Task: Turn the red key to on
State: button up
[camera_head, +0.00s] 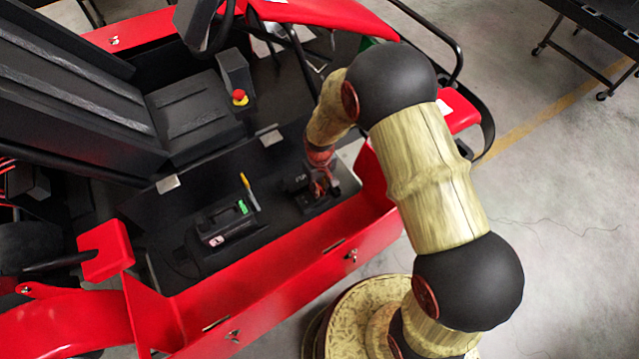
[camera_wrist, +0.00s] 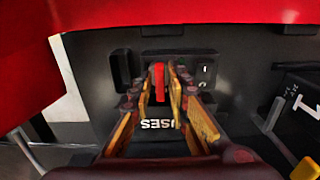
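The red key (camera_wrist: 158,82) stands out from a black switch panel (camera_wrist: 208,107) in the wrist view. My gripper (camera_wrist: 165,75) points at the panel, with one fingertip on each side of the key. The fingertips are close together and very near the key. I cannot tell whether they touch or grip it. In the head view my gripper (camera_head: 323,184) reaches down to a small black box inside the kart's red side sill, and the key is hidden there. The key's on or off position is not readable.
A black box with a green light (camera_head: 241,208) and a yellow-handled lever (camera_head: 249,190) lie left of my gripper. A red emergency button (camera_head: 239,97) sits farther back. The red sill (camera_head: 300,262) runs in front, and the black seat (camera_head: 190,105) is behind.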

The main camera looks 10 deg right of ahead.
jog(key=shift+f, duration=0.1)
jog(key=shift+c, duration=1)
grip_shut()
